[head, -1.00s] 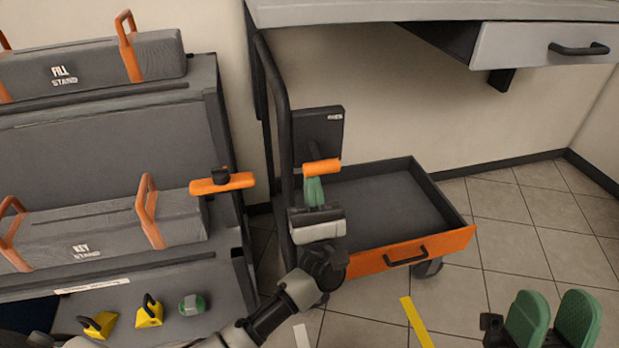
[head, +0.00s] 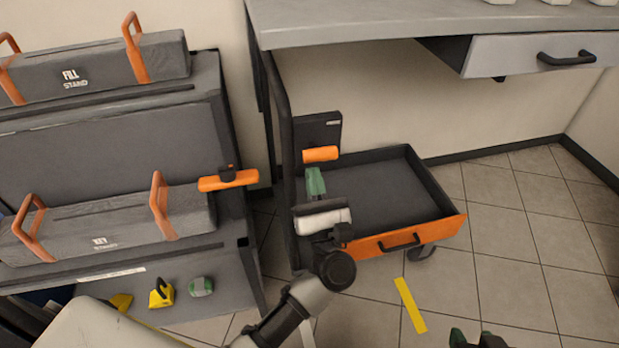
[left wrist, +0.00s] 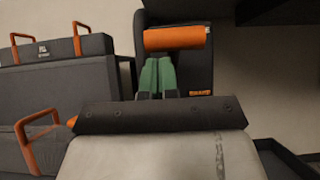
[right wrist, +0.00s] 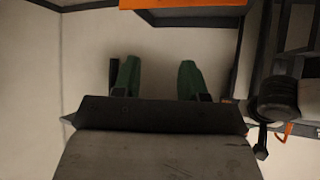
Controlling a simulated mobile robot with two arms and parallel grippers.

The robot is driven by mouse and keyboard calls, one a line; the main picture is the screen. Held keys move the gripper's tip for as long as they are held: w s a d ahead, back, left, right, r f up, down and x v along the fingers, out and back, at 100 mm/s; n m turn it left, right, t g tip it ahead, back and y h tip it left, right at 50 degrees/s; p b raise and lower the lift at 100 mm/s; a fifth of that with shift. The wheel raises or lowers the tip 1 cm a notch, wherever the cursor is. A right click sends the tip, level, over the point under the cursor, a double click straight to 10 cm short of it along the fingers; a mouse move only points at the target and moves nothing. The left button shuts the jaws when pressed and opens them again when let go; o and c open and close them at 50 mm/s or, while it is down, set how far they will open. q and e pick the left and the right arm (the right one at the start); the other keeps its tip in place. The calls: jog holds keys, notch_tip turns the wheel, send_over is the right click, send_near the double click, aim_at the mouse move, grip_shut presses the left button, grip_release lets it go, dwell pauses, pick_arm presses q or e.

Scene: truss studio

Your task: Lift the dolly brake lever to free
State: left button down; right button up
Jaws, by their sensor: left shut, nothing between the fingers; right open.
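The dolly is a dark open tray (head: 395,158) with an orange front and a black upright handle post at its left. Its brake lever (head: 320,154) is a short orange bar in front of a dark plate (head: 322,128). My left gripper (head: 315,178), with green fingers, is shut and empty just below the orange bar. In the left wrist view the bar (left wrist: 174,39) lies just beyond the closed fingertips (left wrist: 157,66); I cannot tell whether they touch. My right gripper (head: 470,338) shows only at the bottom edge; in the right wrist view its fingers (right wrist: 158,72) are apart and empty.
A shelf unit at the left holds grey cases with orange handles (head: 105,220). A worktop with a drawer (head: 540,50) overhangs the dolly. The tiled floor at the right is clear, with a yellow strip (head: 410,305).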

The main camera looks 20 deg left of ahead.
pick_arm(q)
jog(key=shift+r+g+h+p, duration=0.4)
jog(key=shift+r+g+p, duration=0.25)
jog(key=shift+p, duration=0.55)
pick_arm(e)
jog(key=s+d+f+g+h, duration=0.1)
jog(key=s+d+f+g, duration=0.1)
jog(key=s+g, duration=0.4)
jog(key=shift+s+d+f+h, duration=0.15)
jog(key=shift+s+d+h, duration=0.25)
jog(key=shift+s, duration=0.85)
jog(key=shift+w, duration=0.1)
pick_arm(q)
jog(key=f+b+v, duration=0.1)
jog(key=b+v, duration=0.2)
jog(key=v, duration=0.8)
jog(key=w+a+f+b+v, duration=0.1)
jog(key=f+b+v, duration=0.1)
jog(key=v, duration=1)
jog(key=shift+w+b, duration=0.2)
jog(key=shift+b, duration=0.25)
pick_arm(e)
jog(key=w+a+r+t+y, duration=0.4)
jog(key=w+r+t, duration=0.6)
jog(key=t, duration=0.3)
jog(key=shift+w+a+t, duration=0.3)
jog(key=shift+w+a, duration=0.4)
jog(key=shift+a, duration=0.2)
